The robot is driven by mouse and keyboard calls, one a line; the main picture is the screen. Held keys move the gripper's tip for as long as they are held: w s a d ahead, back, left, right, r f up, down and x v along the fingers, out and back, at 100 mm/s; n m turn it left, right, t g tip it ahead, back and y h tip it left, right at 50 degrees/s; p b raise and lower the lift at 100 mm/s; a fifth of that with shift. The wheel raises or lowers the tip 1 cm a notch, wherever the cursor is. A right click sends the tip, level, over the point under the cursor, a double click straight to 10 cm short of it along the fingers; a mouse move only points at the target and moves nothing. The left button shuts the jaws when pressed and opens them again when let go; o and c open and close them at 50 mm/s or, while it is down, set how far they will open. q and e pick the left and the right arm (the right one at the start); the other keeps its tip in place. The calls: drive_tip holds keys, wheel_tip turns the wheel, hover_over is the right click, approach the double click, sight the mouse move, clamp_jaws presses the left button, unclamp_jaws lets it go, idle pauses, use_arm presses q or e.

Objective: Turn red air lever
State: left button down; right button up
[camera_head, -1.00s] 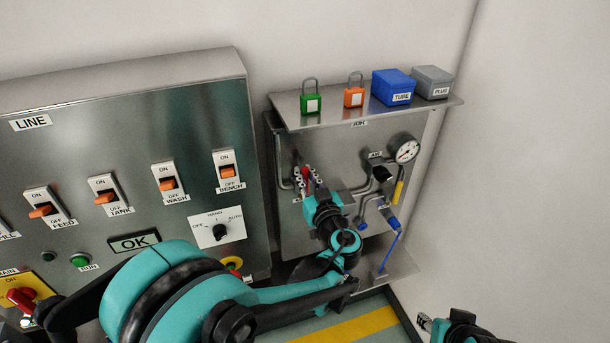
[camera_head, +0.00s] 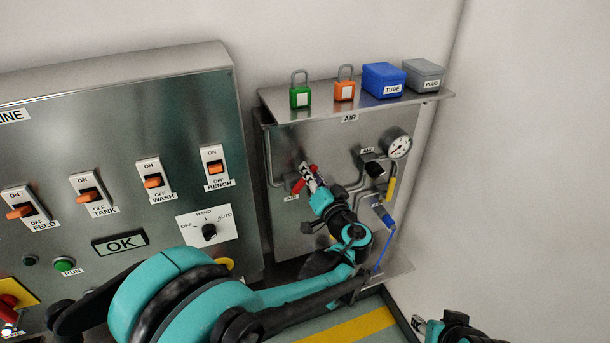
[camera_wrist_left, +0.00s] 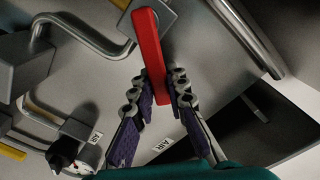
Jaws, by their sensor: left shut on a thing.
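The red air lever (camera_head: 298,187) is on the steel air panel (camera_head: 290,240), below the shelf and near the AIR tag. My left gripper (camera_head: 309,174) is shut on the red lever. In the left wrist view the long red lever (camera_wrist_left: 149,42) runs between the fingertips (camera_wrist_left: 162,84) at a slant, its lower end reaching past them. In the head view the fingers hide part of the lever. My right gripper (camera_head: 418,324) is at the bottom right, away from the panel; its jaw opening is unclear.
The shelf (camera_head: 345,103) above holds a green padlock (camera_head: 300,95), an orange padlock (camera_head: 345,90), a blue box (camera_head: 384,81) and a grey box (camera_head: 423,75). A gauge (camera_head: 398,146) and pipes are right of the lever. A switch cabinet (camera_head: 120,130) stands left.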

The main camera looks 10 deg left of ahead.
use_arm(q)
drive_tip(key=shift+w+d+f+m+b, duration=0.25)
drive_tip(key=shift+f+m+b, duration=0.5)
drive_tip(key=shift+m, duration=0.9)
drive_tip(key=shift+w+d+f+m+b, duration=0.3)
drive_tip(key=shift+f+m+b, duration=0.45)
drive_tip(key=shift+m, duration=0.95)
drive_tip(key=shift+w+d+f+m+b, duration=0.1)
drive_tip(key=shift+d+f+m+b, duration=0.45)
drive_tip(key=shift+m, duration=1.1)
drive_tip(key=shift+a+f, duration=0.2)
drive_tip(key=shift+f, duration=0.2)
drive_tip(key=c, duration=1.5)
unclamp_jaws()
drive_tip(key=v, duration=1.2)
